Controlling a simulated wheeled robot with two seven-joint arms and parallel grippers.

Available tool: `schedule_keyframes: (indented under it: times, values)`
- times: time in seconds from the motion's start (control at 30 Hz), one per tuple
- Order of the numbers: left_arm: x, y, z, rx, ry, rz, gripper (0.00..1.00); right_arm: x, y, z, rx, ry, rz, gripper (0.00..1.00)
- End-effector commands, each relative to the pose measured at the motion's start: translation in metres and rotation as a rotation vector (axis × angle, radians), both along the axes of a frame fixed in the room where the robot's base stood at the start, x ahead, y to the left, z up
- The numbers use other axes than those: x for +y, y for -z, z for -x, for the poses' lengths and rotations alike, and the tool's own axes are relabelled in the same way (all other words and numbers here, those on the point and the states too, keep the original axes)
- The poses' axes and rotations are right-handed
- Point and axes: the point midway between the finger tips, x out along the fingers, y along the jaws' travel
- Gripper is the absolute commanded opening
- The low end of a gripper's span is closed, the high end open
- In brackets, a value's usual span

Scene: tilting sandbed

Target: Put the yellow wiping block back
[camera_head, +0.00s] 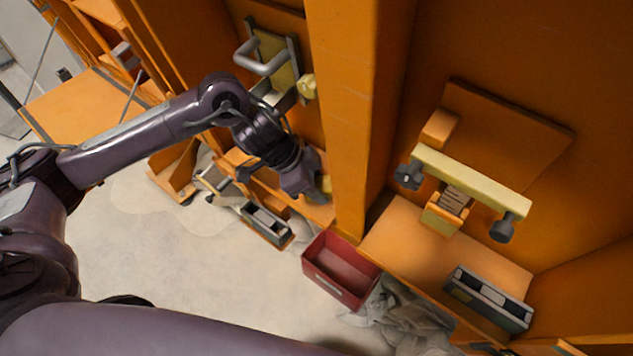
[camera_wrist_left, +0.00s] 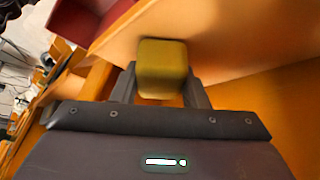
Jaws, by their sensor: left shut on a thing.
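The yellow wiping block (camera_wrist_left: 162,68) is between the two fingers of my left gripper (camera_wrist_left: 160,88) in the left wrist view. The fingers are shut on its sides. In the head view my left gripper (camera_head: 318,192) points down at an orange shelf beside the tall orange post, and only a small part of the yellow block (camera_head: 326,184) shows there. In the wrist view the block is close to an orange board; I cannot tell whether it touches. My right gripper is not in view.
The orange post (camera_head: 350,120) stands close to the gripper's right. A red bin (camera_head: 341,270) sits below it. A grey-handled fixture (camera_head: 268,62) is above, and a pale yellow crossbar (camera_head: 472,181) is at right. Grey trays (camera_head: 267,223) lie below the arm.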

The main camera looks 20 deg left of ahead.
Motion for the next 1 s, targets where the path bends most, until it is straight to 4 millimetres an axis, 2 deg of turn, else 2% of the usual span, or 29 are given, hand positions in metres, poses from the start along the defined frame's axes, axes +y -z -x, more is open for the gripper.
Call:
schedule_keyframes:
  times: [0.17,0.2,0.37,0.77,0.83,1.0]
  values:
    - [0.0,0.004,0.0,0.001,0.0,0.001,0.19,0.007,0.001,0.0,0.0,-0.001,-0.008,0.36]
    - [0.0,0.004,0.0,0.001,0.0,0.0,0.43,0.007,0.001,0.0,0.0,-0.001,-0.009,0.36]
    - [0.0,0.004,0.0,0.001,0.0,0.0,0.62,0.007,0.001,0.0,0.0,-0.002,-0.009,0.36]
    - [0.003,-0.004,0.001,-0.002,0.001,-0.001,0.62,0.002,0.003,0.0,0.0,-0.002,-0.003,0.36]
    - [0.009,-0.01,0.004,-0.001,-0.001,-0.002,0.62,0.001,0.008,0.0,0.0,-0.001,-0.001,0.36]
    - [0.043,-0.007,0.02,0.002,-0.005,-0.006,0.62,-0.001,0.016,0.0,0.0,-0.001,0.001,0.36]
